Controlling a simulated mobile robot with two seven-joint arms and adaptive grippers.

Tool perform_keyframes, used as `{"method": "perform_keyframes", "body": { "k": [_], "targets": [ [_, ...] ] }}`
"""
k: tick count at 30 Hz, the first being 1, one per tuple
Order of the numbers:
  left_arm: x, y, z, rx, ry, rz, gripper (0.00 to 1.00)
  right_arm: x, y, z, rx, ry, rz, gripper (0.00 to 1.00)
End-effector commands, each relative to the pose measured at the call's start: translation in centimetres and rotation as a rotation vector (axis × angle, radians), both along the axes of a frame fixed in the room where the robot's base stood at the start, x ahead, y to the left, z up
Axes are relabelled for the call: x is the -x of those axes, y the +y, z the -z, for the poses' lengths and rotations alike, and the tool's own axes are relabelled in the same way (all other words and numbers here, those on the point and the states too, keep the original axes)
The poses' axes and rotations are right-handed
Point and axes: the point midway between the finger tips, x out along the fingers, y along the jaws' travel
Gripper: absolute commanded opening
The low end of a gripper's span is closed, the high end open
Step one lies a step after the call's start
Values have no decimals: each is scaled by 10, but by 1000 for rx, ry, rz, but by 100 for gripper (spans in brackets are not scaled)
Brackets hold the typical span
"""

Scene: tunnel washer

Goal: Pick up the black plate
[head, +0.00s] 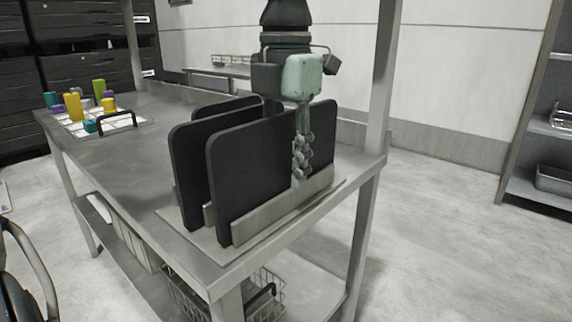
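Several black plates stand upright, one behind another, in a metal rack (275,212) at the near right end of the steel table. The front black plate (245,175) is the nearest, and another black plate (188,165) stands just behind it. My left gripper (300,150) points down from above at the right part of the front plate. One pale green finger hangs along the plate's near face, its tip near the rack's front wall. The other finger is hidden behind the plates, so I cannot tell whether they are closed on it. My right gripper is not in view.
The steel table (135,150) is clear between the rack and a tray (130,130) of coloured pieces at the far left. A table post (383,80) rises right of the gripper. Shelving (540,120) stands at far right.

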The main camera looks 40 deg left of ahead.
Motion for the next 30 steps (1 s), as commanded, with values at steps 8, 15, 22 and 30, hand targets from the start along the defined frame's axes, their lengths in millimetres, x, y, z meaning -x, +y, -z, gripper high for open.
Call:
{"method": "perform_keyframes", "body": {
  "k": [8, 15, 22, 30],
  "targets": [
    [0, 0, 0, 0, -1, 0, 24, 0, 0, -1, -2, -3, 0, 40],
    [0, 0, 0, 0, -1, 0, 0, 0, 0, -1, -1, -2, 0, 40],
    [0, 0, 0, 0, -1, 0, 0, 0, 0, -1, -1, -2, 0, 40],
    [-1, 0, -2, 0, -3, 0, 0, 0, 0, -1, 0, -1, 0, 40]
  ]
}}
